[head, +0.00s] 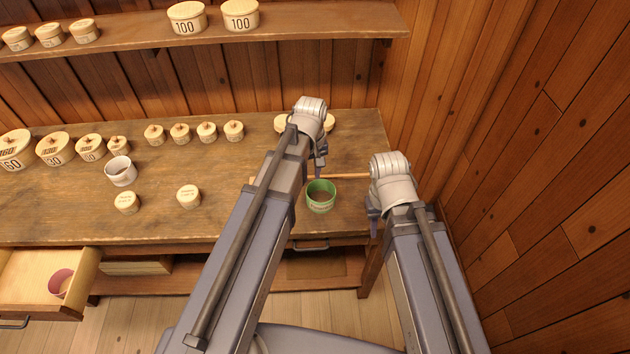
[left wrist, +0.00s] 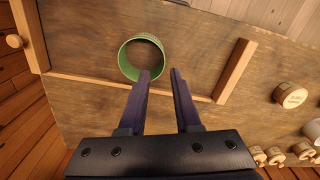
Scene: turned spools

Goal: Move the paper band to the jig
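The paper band appears to be the green open ring (head: 320,203), standing upright on the bench in the head view. The left wrist view shows it as a ring (left wrist: 122,62) with bare wood inside. The jig seems to be the wooden frame around it: a long thin strip (left wrist: 90,79), a thicker block (left wrist: 236,70) and an end rail (left wrist: 31,38) with a knob. The band stands close to the strip. My left gripper (head: 320,172) is open, its fingertips (left wrist: 160,71) apart at the band's near wall; contact is unclear. My right gripper (head: 374,218) is right of the band, its fingers barely visible.
An open drawer (head: 84,274) at lower left holds a pink ring (head: 61,281). A shelf (head: 140,30) with boxes runs above. A plank wall closes the right side.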

